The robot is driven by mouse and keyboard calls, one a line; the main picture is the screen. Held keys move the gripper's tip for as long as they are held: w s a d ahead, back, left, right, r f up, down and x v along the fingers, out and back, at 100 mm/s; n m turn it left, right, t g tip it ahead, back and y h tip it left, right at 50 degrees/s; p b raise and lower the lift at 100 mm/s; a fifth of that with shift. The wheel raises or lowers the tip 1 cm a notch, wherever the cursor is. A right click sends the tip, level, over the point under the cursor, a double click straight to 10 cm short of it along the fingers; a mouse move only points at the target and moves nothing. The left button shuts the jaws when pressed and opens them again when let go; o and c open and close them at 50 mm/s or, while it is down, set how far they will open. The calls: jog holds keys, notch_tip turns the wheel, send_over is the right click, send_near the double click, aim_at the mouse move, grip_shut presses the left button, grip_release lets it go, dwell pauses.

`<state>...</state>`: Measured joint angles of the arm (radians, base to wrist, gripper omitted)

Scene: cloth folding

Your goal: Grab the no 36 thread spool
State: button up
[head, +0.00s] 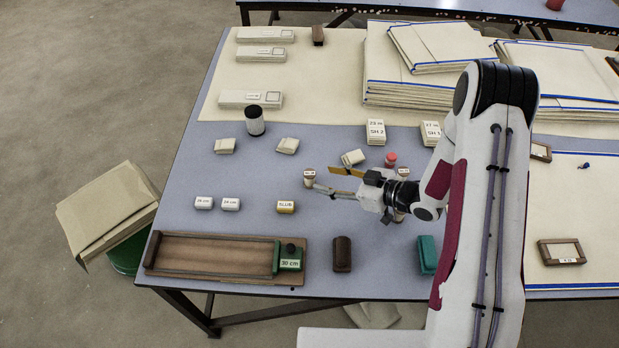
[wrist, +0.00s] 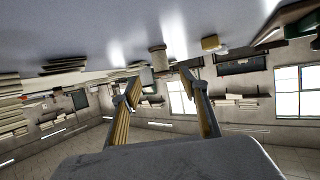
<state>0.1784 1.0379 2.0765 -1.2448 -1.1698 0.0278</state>
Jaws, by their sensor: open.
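A second labelled spool (head: 402,172) shows beside my wrist, partly hidden by my arm. My gripper (head: 324,179) is open and empty, low over the table, its fingers pointing left toward the first spool. One fingertip is close by that spool; I cannot tell if they touch.
A wooden tray (head: 210,273) and brown block (head: 342,254) lie in front. Table around the spool is clear.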

aim_at(315, 176)
jog(key=shift+x, duration=0.85)
jog(key=shift+a, duration=0.1)
jog(key=shift+x, duration=2.5)
jog(key=shift+a+r, duration=0.1)
jog(key=shift+r, duration=0.05)
jog(key=c, duration=1.1)
